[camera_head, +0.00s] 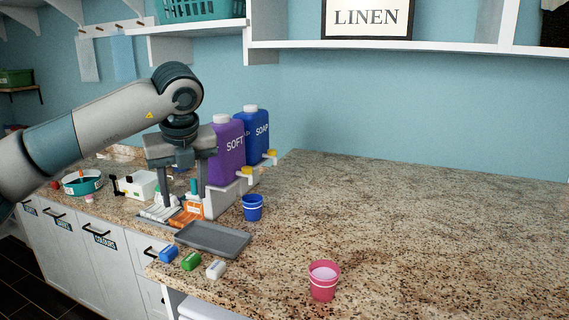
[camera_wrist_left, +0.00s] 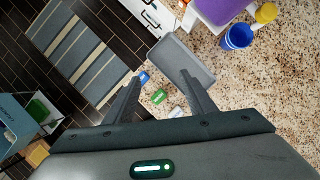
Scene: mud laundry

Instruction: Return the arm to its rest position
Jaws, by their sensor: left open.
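My left arm comes in from the left in the head view. Its gripper (camera_head: 183,200) points down with its fingers apart, and no object shows between them. It hangs over the counter, in front of the purple SOFT jug (camera_head: 228,150) and above the left end of the grey tray (camera_head: 214,238). In the left wrist view the open fingers (camera_wrist_left: 163,92) frame the grey tray (camera_wrist_left: 180,58) and several small coloured items below. My right gripper is not in either view.
A blue cup (camera_head: 252,208) and a pink cup (camera_head: 323,281) stand on the granite counter (camera_head: 430,220). Blue, green and white small items (camera_head: 191,261) lie at the front edge. A blue SOAP jug (camera_head: 256,136) stands behind. The counter's right side is clear.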

